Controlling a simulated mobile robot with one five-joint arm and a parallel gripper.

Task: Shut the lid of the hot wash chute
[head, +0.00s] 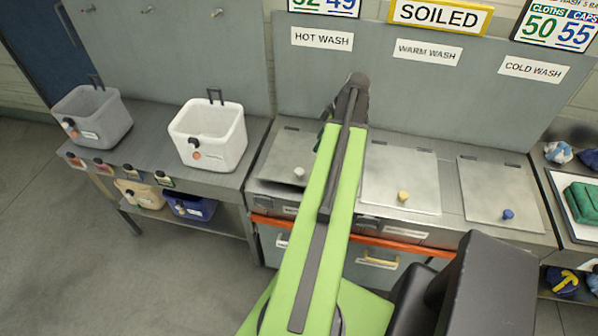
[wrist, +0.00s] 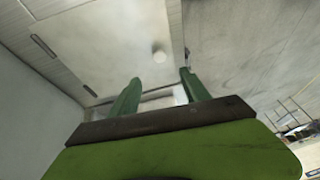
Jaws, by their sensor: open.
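The hot wash chute lid (head: 280,152) is a grey metal plate with a white knob (head: 299,172), under the HOT WASH label (head: 322,38). It lies nearly flat; its front edge looks slightly raised over a dark strip, but I cannot tell how far. My arm hides its right side. In the wrist view the lid (wrist: 115,45) and its knob (wrist: 159,57) show beyond my fingers. My gripper (wrist: 160,76) is open and empty, its green fingers apart. In the head view it is at the lid's back right, mostly hidden by my arm. I cannot tell whether it touches the lid.
The warm wash lid (head: 398,178) with a yellow knob and the cold wash lid (head: 500,190) with a blue knob lie flat to the right. A grey bin (head: 92,118) and a white bin (head: 208,135) stand on the left bench. A grey panel (head: 420,85) rises behind.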

